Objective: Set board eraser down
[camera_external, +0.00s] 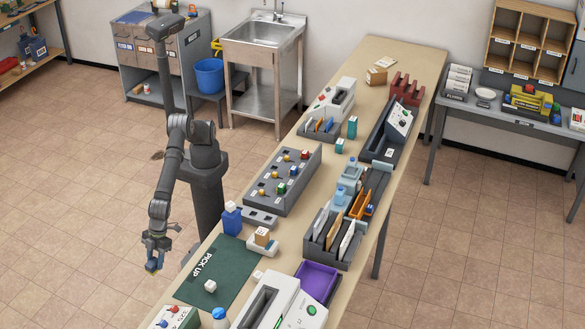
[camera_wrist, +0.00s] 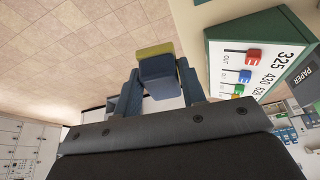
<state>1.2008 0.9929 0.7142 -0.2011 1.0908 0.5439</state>
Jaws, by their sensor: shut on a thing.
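The board eraser (camera_wrist: 158,75) is a blue-grey block with an olive-yellow face, seen between the fingers in the wrist view. My gripper (camera_wrist: 158,88) is shut on it. In the external view my gripper (camera_external: 154,258) hangs left of the long table, over the floor, pointing down. The eraser (camera_external: 152,268) shows there only as a small yellowish and blue patch at the fingertips. It touches nothing but the fingers. Its far side is hidden.
The long table (camera_external: 395,52) stands to the right, with a green "PICK UP" mat (camera_external: 225,262) bearing a white cube (camera_external: 210,286). A panel with coloured sliders (camera_external: 170,318) sits at the table's near left end and also shows close right in the wrist view (camera_wrist: 258,75).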

